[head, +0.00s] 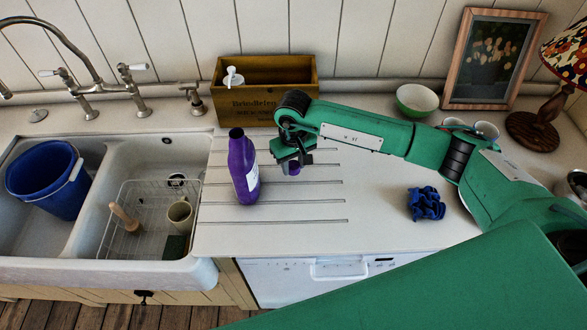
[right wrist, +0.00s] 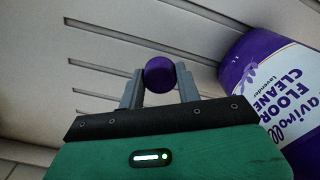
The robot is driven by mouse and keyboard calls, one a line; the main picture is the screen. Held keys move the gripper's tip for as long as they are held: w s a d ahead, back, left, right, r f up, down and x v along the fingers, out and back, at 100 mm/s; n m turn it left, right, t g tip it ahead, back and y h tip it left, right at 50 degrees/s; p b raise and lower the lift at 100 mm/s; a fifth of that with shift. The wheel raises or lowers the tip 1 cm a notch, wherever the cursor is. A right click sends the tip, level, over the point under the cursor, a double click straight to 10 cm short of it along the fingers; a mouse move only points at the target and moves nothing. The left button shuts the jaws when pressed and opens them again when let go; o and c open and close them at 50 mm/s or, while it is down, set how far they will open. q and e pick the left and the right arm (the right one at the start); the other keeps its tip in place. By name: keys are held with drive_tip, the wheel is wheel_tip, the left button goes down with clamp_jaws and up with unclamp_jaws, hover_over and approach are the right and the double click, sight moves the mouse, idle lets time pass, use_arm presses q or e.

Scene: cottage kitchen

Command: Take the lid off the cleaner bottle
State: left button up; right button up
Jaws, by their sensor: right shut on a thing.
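The purple cleaner bottle (head: 243,170) stands upright on the grooved drainboard, right of the sink. Its top end looks dark. In the right wrist view the bottle (right wrist: 265,85) is at the right, with "FLOOR CLEANER" on its label. My right gripper (head: 291,166) is just right of the bottle, fingers pointing down. It is shut on a small round purple lid (right wrist: 159,74), which sits between the fingertips apart from the bottle. The lid also shows below the fingers in the head view (head: 294,170). My left gripper is not in view.
A wooden box (head: 264,90) with a white pump top stands behind. The sink at left holds a blue bucket (head: 47,180) and a wire rack (head: 145,215). A crumpled blue cloth (head: 426,204) and a green bowl (head: 417,100) lie right. The front drainboard is clear.

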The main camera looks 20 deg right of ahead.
sight(293, 179)
wheel_tip(293, 179, down, 4)
drive_tip(key=shift+r+p, duration=0.25)
drive_tip(key=shift+p, duration=0.45)
drive_tip(key=shift+f, duration=0.25)
drive_tip(key=shift+f, duration=0.1)
drive_tip(key=shift+f+b, duration=0.1)
drive_tip(key=shift+b, duration=0.25)
drive_tip(key=o, duration=1.1)
